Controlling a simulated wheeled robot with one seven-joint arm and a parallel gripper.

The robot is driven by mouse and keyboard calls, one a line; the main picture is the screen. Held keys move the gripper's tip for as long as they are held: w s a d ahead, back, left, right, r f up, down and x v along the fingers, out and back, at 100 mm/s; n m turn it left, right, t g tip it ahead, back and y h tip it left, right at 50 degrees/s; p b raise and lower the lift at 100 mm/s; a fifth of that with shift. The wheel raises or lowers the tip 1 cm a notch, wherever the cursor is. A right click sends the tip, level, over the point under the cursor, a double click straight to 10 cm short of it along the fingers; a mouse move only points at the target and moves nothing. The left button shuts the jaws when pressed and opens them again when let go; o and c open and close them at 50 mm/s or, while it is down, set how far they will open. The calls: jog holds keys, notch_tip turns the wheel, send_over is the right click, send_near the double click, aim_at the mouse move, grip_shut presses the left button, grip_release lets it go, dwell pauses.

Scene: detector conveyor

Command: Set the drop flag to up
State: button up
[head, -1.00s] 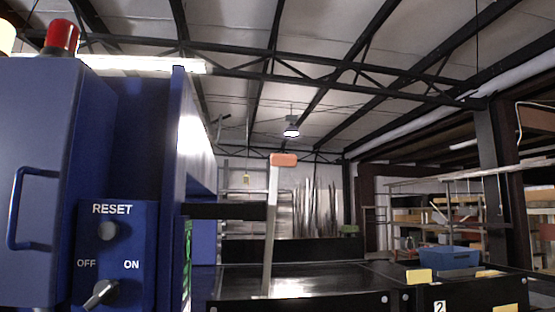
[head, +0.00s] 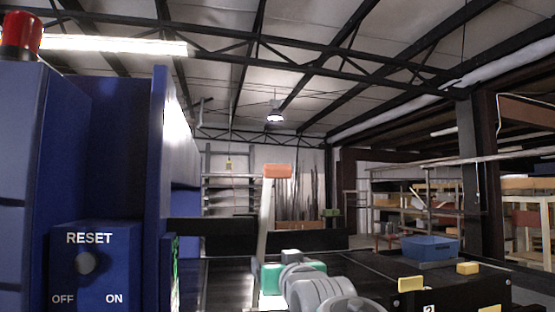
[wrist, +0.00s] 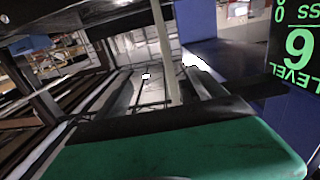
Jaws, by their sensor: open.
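The drop flag is a pale upright arm (head: 265,215) with an orange end (head: 277,171), standing almost vertical with a slight lean in the head view. Its pale shaft also shows in the wrist view (wrist: 163,45), rising at the upper middle. My gripper (wrist: 157,80) is open and empty, with dark fingers on either side of the shaft's line in the wrist view. Its green body fills the bottom there. In the head view the green hand and grey arm sit low, in front of the flag's base, which they hide. I cannot tell the distance to the shaft.
A blue cabinet (head: 110,150) with a RESET and OFF/ON panel (head: 90,265) stands at left, with a red lamp (head: 21,35). A dark conveyor (head: 225,282) runs beside it. A blue bin (head: 430,247) and yellow blocks (head: 468,268) are at right. A green-lettered display (wrist: 300,45) shows at the wrist view's right.

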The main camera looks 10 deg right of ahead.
aim_at(279, 168)
jog(key=r+t, duration=0.1)
jog(key=r, duration=0.5)
jog(key=r+t+p, duration=0.1)
jog(key=r+t, duration=0.1)
jog(key=r, duration=0.5)
jog(key=s+r+t, duration=0.1)
jog(key=r, duration=0.5)
jog(key=shift+s+d+r+t+p, duration=0.1)
jog(key=shift+r+t+p, duration=0.15)
jog(key=shift+t+p, duration=0.15)
jog(key=p+x, duration=0.4)
jog(key=x, duration=0.3)
jog(key=shift+f, duration=0.1)
jog(key=shift+c, duration=0.2)
grip_shut()
